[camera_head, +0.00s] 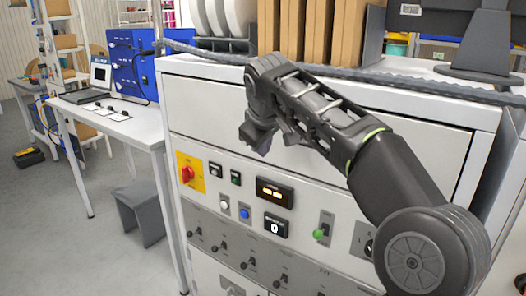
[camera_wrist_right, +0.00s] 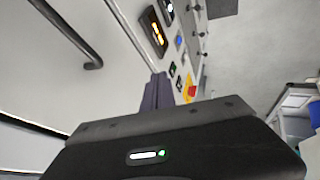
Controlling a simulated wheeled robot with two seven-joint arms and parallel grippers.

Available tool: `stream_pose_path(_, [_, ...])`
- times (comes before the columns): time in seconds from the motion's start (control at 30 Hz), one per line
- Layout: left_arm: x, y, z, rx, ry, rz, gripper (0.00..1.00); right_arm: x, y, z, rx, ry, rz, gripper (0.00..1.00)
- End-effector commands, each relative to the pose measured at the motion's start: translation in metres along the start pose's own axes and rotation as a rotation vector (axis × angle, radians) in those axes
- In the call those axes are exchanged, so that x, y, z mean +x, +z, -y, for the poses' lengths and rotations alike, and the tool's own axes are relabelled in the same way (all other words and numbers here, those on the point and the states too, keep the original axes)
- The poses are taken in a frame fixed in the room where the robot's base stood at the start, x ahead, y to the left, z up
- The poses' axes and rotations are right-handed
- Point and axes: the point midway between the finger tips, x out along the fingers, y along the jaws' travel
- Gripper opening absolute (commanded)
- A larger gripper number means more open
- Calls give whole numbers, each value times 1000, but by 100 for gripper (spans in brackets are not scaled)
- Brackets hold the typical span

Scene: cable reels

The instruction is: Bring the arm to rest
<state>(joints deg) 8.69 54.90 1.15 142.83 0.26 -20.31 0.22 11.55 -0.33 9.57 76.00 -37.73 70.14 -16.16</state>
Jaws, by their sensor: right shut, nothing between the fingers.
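My right arm reaches in from the lower right of the head view, and its gripper (camera_head: 258,138) hangs in front of the white machine cabinet (camera_head: 205,110), above the control panel. The right gripper is shut and empty. In the right wrist view the dark closed fingers (camera_wrist_right: 157,92) stick out past the gripper body, with the control panel beyond them. From these views I cannot tell how far the fingers are from the cabinet front. My left arm and gripper are not in view.
The panel carries a red knob on a yellow plate (camera_head: 188,172), an amber display (camera_head: 274,192), buttons and several switches. A grey cable (camera_head: 205,52) runs along the cabinet top. A white table (camera_head: 110,118) and grey stool (camera_head: 140,212) stand left.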

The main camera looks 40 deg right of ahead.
Motion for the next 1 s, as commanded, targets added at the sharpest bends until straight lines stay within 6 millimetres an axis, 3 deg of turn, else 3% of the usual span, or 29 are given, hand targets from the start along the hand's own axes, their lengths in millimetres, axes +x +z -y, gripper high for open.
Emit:
stream_pose_path(0.47, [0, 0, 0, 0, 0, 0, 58, 0, -1, 0, 6, 1, -5, 0])
stream_pose_path(0.67, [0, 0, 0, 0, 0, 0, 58, 5, -36, 6, 48, -2, -149, 0])
stream_pose_path(0.77, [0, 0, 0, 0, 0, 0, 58, 30, -63, 39, 75, -64, -260, 0])
stream_pose_path(0.9, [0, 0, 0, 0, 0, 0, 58, 95, -81, 120, 122, -209, -333, 0])
stream_pose_path(1.0, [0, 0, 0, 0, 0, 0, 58, 145, -74, 188, 173, -322, -339, 0])
